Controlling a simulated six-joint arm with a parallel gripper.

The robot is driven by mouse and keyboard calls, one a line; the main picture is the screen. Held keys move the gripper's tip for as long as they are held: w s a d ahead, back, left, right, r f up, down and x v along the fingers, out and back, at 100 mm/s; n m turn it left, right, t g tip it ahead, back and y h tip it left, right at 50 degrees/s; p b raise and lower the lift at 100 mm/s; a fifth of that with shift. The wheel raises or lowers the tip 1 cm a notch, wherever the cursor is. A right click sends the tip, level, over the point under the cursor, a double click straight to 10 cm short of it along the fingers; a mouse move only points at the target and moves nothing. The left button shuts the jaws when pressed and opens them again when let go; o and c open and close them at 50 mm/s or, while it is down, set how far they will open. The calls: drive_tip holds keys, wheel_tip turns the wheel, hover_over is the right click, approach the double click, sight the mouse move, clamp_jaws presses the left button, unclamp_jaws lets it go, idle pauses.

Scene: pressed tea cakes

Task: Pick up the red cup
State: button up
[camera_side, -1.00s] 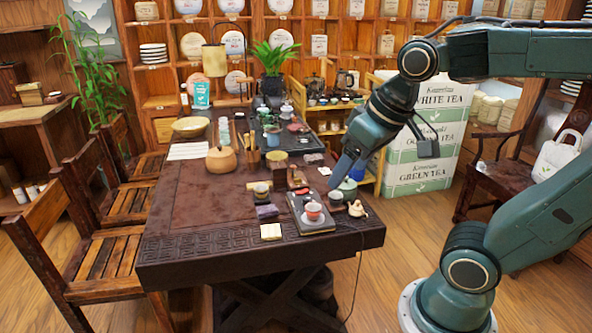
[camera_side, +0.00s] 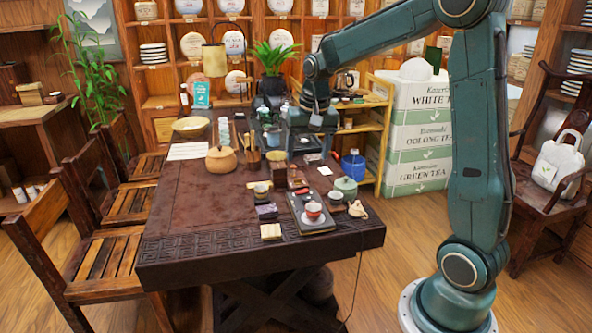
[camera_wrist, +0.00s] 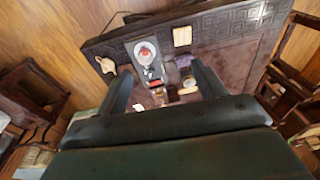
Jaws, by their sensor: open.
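The small red cup (camera_side: 313,209) stands on a dark grey tray (camera_side: 304,224) near the front right of the table. The red cup also shows in the wrist view (camera_wrist: 145,53), beyond my fingertips and nearer the left one. My gripper (camera_side: 308,152) is over the back part of the table, behind the cup and clear of it. Its two fingers are spread apart and empty in the wrist view (camera_wrist: 162,82).
A round orange-brown pot (camera_side: 221,159) stands farther left; the table's middle left is bare.

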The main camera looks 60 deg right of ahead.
drive_tip(key=w+d+f+m+g, duration=0.2)
drive_tip(key=w+d+f+m, duration=0.2)
drive_tip(key=d+f, duration=0.75)
hover_over(313, 207)
drive_tip(key=s+a, duration=0.1)
drive_tip(key=a, duration=0.1)
drive_tip(key=shift+y, duration=0.3)
drive_tip(key=shift+s+f, duration=0.15)
drive_tip(key=shift+f, duration=4.25)
drive_tip(key=shift+f, duration=0.1)
drive_tip(key=shift+d+f, duration=0.1)
drive_tip(key=shift+f, duration=2.45)
drive_tip(key=c, duration=1.1)
